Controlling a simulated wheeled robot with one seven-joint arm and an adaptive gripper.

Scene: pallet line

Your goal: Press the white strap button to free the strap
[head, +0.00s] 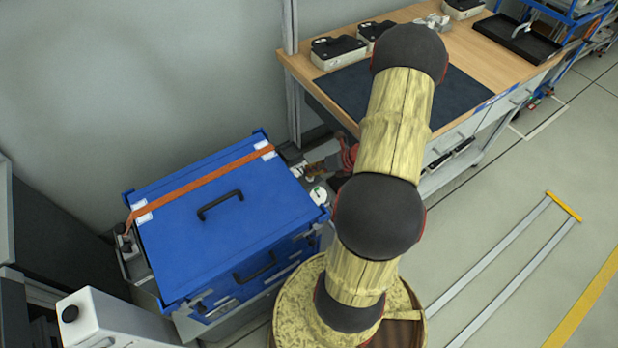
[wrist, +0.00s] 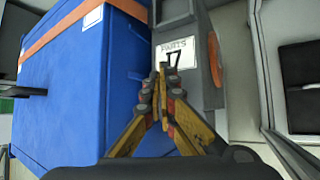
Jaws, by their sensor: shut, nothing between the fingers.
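A large blue case (head: 225,235) has an orange strap (head: 205,183) across its lid, running over white corner pads. The strap also shows at upper left in the wrist view (wrist: 62,30). A small white rounded piece (head: 318,194), which looks like the strap button, sits on the grey fixture by the case's right end. I cannot make it out in the wrist view. My gripper (head: 309,170) is just behind this white piece, near the case's back right corner. In the wrist view my gripper (wrist: 162,72) is shut and empty, its tips in front of a parts label (wrist: 174,55).
A wooden workbench (head: 465,50) with a dark mat (head: 352,92) and boxes stands at the back right. A white box-shaped unit (head: 112,322) is at front left. A wall (head: 150,80) closes off the back. The floor at right is open apart from a low frame (head: 515,250).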

